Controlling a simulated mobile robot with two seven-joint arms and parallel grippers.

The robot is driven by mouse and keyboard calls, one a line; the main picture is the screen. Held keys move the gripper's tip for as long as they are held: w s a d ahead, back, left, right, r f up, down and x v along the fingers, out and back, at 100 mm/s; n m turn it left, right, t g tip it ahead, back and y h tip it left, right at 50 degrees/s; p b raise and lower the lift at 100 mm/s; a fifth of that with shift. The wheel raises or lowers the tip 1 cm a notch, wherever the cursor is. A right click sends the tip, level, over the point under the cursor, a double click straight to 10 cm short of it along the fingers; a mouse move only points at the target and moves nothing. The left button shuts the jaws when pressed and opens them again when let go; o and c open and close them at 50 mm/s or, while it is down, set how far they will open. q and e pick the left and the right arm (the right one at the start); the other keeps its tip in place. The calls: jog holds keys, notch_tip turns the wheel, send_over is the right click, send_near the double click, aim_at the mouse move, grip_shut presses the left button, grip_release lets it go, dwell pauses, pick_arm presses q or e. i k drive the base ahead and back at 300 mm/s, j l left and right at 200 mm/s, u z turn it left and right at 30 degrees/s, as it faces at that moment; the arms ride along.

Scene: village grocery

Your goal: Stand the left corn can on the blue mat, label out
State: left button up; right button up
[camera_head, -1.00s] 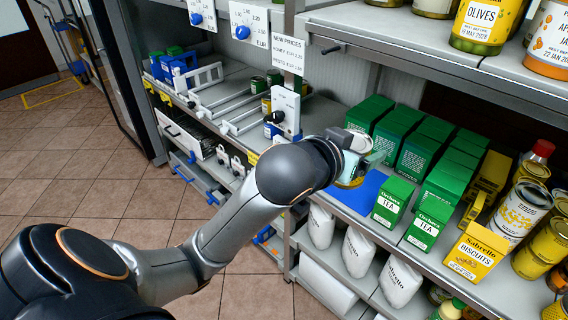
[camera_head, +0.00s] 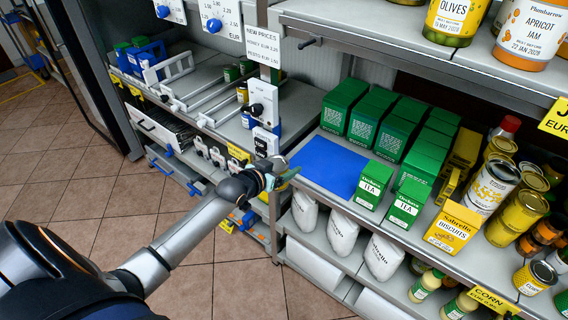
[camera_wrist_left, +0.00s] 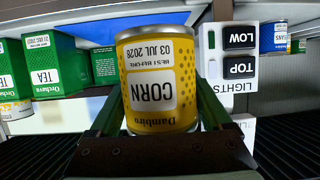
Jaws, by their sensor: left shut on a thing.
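My left gripper (camera_head: 283,176) is shut on a yellow corn can (camera_wrist_left: 158,85), with one green finger on each side of it. In the left wrist view the can's CORN label faces the camera; its lettering is upside down there, like the lettering on the tea boxes, so the can is upright. In the head view the can is mostly hidden by the gripper. The blue mat (camera_head: 330,165) lies flat and empty on the shelf, right of the gripper. The gripper is off the mat's left side, near the shelf's front edge. My right gripper is not in view.
Green tea boxes (camera_head: 372,185) stand right of and behind the mat. A biscuits box (camera_head: 452,230) and yellow cans (camera_head: 518,215) stand farther right. A post with a switch panel (camera_head: 264,104) rises at the mat's left. An upper shelf (camera_head: 430,55) overhangs behind.

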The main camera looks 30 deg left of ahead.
aim_at(538, 275)
jog(key=i+l, duration=0.15)
jog(key=i, duration=0.7)
jog(key=z, duration=0.05)
